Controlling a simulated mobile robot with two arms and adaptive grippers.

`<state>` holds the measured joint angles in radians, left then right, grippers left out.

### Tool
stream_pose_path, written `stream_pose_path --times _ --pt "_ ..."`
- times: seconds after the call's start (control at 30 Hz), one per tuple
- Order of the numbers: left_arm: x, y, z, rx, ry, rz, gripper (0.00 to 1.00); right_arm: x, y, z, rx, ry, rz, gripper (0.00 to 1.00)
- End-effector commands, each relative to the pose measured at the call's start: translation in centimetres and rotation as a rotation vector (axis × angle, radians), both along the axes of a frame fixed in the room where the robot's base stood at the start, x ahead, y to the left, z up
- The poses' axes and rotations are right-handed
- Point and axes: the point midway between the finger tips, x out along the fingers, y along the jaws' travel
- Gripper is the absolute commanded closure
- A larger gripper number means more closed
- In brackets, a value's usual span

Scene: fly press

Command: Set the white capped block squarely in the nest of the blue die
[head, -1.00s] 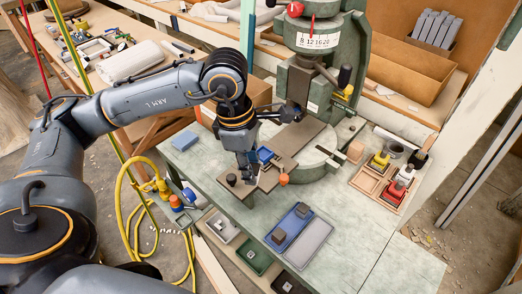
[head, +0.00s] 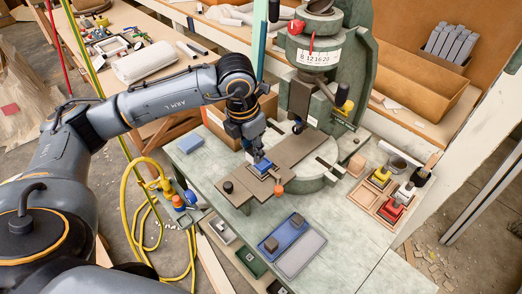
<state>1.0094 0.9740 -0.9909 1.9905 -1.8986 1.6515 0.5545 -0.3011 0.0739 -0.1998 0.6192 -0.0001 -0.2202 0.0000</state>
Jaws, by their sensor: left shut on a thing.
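The blue die (head: 263,166) sits on the brown plate of the press, in front of the press column. My left gripper (head: 258,155) reaches down over the die from behind. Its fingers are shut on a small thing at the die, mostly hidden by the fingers. I cannot make out a white cap on it, or tell whether it touches the nest or sits square. My right gripper is not in view.
The green fly press (head: 320,60) rises close behind the gripper. An orange knob (head: 278,189) and a black knob (head: 228,187) stand near the die. A blue tray (head: 287,234) holds dark blocks in front. A wooden tray (head: 361,194) with coloured items is at right.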

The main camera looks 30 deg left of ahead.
Motion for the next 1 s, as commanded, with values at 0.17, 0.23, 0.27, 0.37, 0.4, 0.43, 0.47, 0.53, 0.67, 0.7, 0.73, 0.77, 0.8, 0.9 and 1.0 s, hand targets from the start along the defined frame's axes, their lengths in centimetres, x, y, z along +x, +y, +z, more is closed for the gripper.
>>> stream_pose_path --times 0.17,0.23,0.27,0.37,0.4,0.43,0.47,0.53,0.67,0.7,0.73,0.77,0.8,0.9,1.0 --pt "3.5 0.7 -2.5 0.000 0.007 0.002 0.97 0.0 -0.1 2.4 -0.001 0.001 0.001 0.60" --pt "4.5 0.8 -3.8 -0.001 0.008 0.001 0.97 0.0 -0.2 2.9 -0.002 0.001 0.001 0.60" --pt "4.9 0.9 -4.3 -0.001 0.006 0.001 0.97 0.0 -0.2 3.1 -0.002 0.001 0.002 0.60" --pt "5.8 1.1 -5.5 -0.001 0.003 -0.001 0.97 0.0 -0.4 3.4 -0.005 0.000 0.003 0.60" --pt "6.1 1.2 -5.8 -0.001 0.003 -0.001 0.97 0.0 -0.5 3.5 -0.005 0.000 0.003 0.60" --pt "6.2 1.2 -6.0 -0.001 0.002 -0.002 0.97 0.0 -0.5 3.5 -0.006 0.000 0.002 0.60" --pt "6.3 1.2 -6.1 -0.001 0.001 -0.002 0.97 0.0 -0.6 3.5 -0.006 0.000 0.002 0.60" --pt "6.6 1.3 -6.5 0.000 0.002 -0.001 0.97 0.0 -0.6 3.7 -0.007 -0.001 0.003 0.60" --pt "6.8 1.4 -7.7 0.000 0.006 -0.002 0.97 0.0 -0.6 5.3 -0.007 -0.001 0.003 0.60" --pt "6.7 1.3 -8.3 0.001 0.007 -0.003 0.97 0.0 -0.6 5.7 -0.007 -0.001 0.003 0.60" --pt "6.8 1.3 -8.7 0.000 0.005 -0.002 0.97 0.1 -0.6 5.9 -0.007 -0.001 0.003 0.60" --pt "6.8 1.3 -9.0 0.000 0.004 -0.001 0.97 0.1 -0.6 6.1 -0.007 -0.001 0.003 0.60" --pt "6.8 1.3 -9.4 -0.001 0.003 -0.002 0.97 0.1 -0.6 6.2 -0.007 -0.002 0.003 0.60" --pt "6.9 1.4 -9.9 0.000 0.002 -0.002 0.97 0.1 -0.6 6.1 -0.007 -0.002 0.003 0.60" --pt "6.9 1.4 -10.0 0.000 0.001 -0.002 0.97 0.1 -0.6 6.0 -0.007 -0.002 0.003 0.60"
